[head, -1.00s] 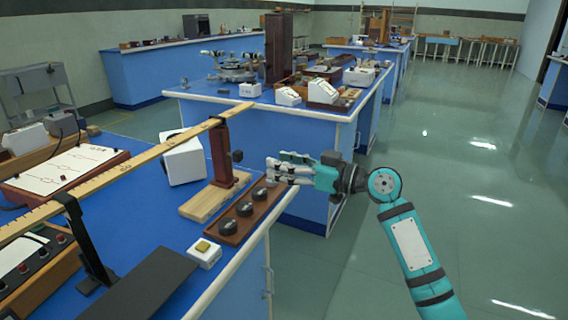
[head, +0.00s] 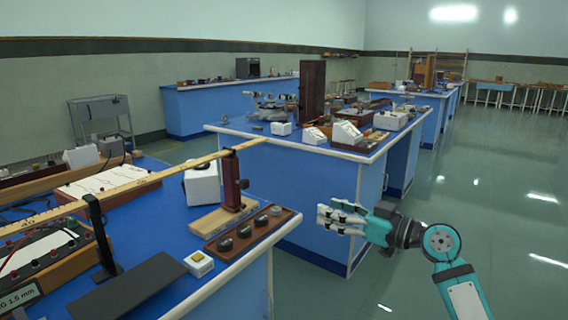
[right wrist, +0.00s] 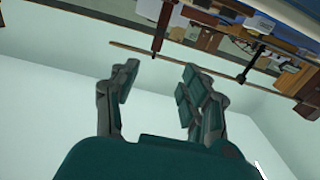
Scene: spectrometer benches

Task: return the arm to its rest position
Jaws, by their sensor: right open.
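My right gripper (head: 342,217) is in the head view, right of the near blue bench and out over the floor. It is apart from the bench and the things on it. In the right wrist view, the same gripper (right wrist: 155,85) has its fingers spread with nothing between them. My teal right arm reaches in from the lower right of the head view. My left gripper is not seen.
The near bench (head: 165,223) carries a wooden ruler beam (head: 150,180), a brown rack of dark knobs (head: 246,233), a white box (head: 202,184) and a black plate (head: 130,288). Another blue bench (head: 297,189) stands behind. Open floor (head: 480,210) lies to the right.

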